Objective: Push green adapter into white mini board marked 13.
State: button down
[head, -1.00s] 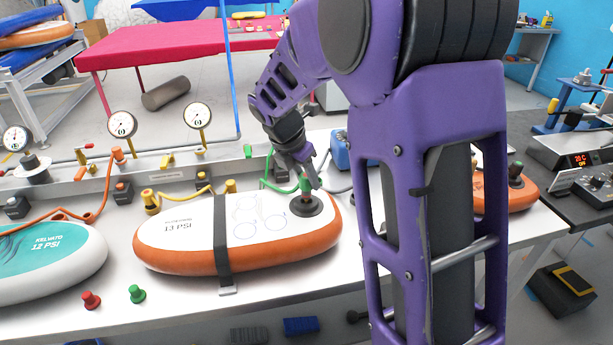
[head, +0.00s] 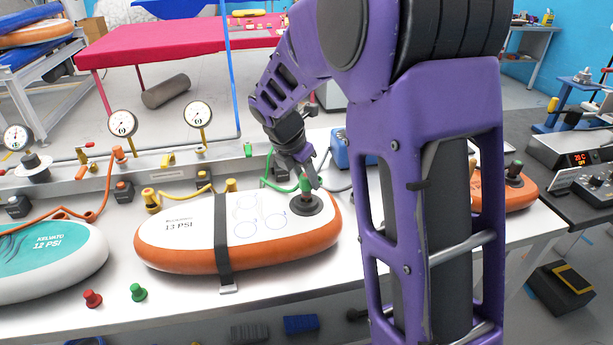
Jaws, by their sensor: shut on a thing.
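The white mini board (head: 185,240) with orange sides, marked 13 PSI, lies on the white bench under a dark strap. A round black valve (head: 306,205) sits at its right end. My gripper (head: 305,178) is directly above this valve, pointing down, shut on the green adapter (head: 306,187). The adapter is upright and its lower end is at the valve's centre. A green hose runs to the left from near the adapter. The fingers partly hide the adapter, and I cannot tell how deep it sits.
A teal and white board (head: 50,255) marked 12 PSI lies to the left. A red plug (head: 92,299) and a green plug (head: 138,292) stand at the bench's front edge. Gauges (head: 122,123) and hoses line the back. Another orange board (head: 492,190) lies right, partly behind my arm.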

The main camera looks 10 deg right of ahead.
jog(key=shift+f+b, duration=0.65)
jog(key=shift+f, duration=0.6)
jog(key=shift+c, duration=2)
grip_release()
jog(key=p+v, duration=0.3)
jog(key=v, duration=1.4)
jog(key=shift+r, duration=0.2)
jog(key=shift+a, duration=0.1)
